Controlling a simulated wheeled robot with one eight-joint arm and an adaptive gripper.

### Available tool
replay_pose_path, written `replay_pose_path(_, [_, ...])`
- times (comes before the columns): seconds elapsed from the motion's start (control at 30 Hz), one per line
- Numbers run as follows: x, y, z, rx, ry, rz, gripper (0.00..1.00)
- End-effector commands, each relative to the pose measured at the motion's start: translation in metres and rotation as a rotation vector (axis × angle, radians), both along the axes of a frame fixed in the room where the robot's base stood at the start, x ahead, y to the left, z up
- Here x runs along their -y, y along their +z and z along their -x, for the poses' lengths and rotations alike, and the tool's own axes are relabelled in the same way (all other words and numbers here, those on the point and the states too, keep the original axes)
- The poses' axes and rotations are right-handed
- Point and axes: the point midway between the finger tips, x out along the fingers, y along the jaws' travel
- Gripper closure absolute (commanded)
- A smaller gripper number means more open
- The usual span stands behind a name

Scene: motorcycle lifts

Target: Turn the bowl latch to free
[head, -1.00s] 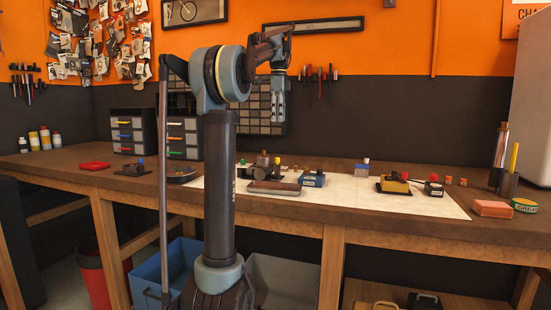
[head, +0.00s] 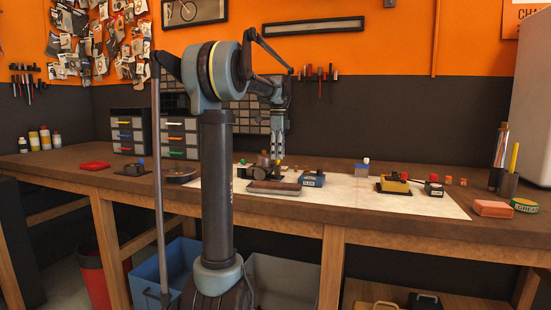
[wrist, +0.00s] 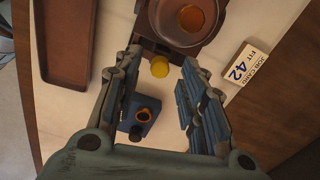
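In the wrist view, a round metal bowl (wrist: 188,20) with an orange-brown inside sits on a dark body at the top. A yellow knob (wrist: 159,67) sticks out from its near side; I cannot tell for sure that it is the bowl latch. My gripper (wrist: 162,60) is open, one finger to each side of the knob in the picture, with nothing held. The gap in height to the knob is unclear. In the head view my gripper (head: 277,152) points down above the bench, near the dark metal assembly (head: 263,160); the knob cannot be made out there.
A yellow block (head: 394,185) stands farther right on the bench (head: 440,228).

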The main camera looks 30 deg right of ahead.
Motion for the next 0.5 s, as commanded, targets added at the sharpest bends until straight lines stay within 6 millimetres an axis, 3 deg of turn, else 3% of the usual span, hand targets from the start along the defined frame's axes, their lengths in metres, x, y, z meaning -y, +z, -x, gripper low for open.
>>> replay_pose_path(0.2, [0.0,-0.014,0.0,0.0,0.0,0.0,0.62])
replay_pose_path(0.5, [0.0,-0.015,0.0,0.0,0.0,0.0,0.65])
